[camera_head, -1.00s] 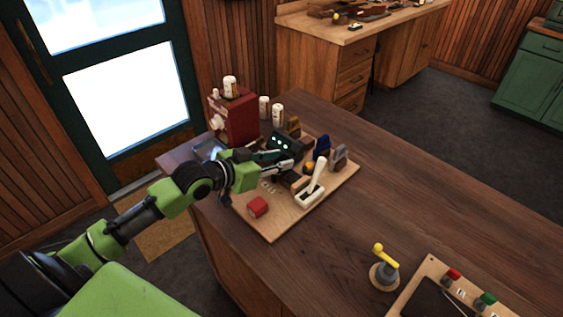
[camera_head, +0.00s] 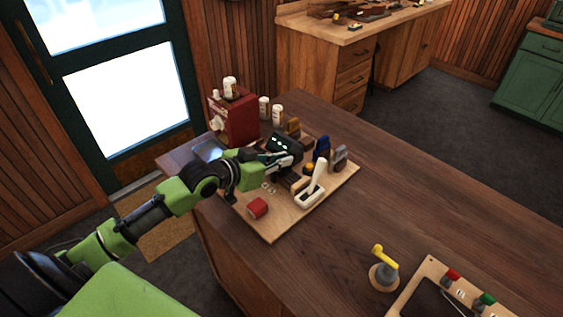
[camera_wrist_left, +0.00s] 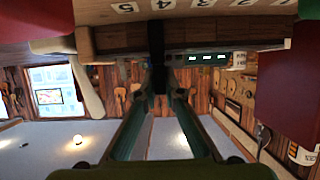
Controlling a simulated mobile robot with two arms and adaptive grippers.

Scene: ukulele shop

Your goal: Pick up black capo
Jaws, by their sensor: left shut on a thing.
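My left gripper (camera_head: 272,159) is over the far left part of the wooden board (camera_head: 273,228). In the left wrist view its two fingers (camera_wrist_left: 161,88) come together on a narrow dark piece, which looks like the black capo (camera_wrist_left: 157,46). The capo stands against a wooden edge with number labels there. In the head view the capo is hard to tell apart from the dark fingers and the dark device with green digits (camera_head: 280,142). My right gripper is not in view.
A red box (camera_head: 234,119) and small bottles stand behind. The tabletop to the right (camera_head: 420,200) is mostly clear.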

